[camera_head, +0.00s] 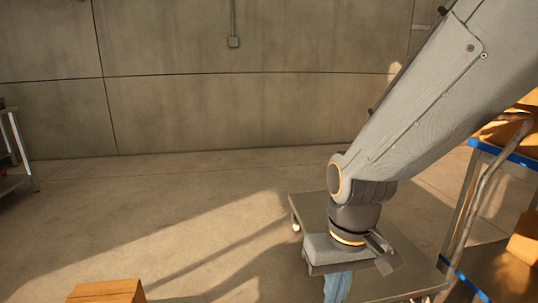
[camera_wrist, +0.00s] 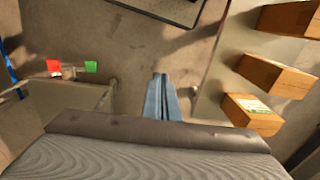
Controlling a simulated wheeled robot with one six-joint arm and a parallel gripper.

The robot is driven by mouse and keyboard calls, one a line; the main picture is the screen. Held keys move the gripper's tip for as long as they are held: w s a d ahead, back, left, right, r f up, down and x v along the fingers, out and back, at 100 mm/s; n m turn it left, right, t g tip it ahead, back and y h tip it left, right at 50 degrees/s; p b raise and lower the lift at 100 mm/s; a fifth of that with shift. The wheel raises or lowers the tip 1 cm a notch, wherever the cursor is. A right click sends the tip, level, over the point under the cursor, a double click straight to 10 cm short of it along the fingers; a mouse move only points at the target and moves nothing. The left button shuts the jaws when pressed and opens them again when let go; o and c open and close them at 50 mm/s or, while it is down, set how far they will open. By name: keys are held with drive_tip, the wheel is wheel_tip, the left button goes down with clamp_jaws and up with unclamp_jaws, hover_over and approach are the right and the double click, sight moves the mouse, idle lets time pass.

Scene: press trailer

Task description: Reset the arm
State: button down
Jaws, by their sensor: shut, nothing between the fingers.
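My gripper (camera_head: 338,289) points down at the lower right of the head view, below my grey arm. Its blue fingers are partly cut off by the bottom edge there. In the wrist view the fingers of my gripper (camera_wrist: 160,78) lie close together in the middle, shut and holding nothing. Floor shows beyond the fingertips.
A grey flat cart (camera_head: 403,258) stands behind my gripper. A blue-edged rack (camera_head: 510,154) with cardboard boxes is at right. Another box (camera_head: 105,291) shows at bottom left. Left-middle floor is clear.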

drive_tip(key=s+d+r+m+p, duration=0.2)
drive_tip(key=d+r+p, duration=0.5)
drive_tip(key=r+p, duration=0.2)
drive_tip(key=shift+d+r+h+p, duration=0.15)
drive_tip(key=shift+d+h+p, duration=0.15)
drive_tip(key=shift+p, duration=0.65)
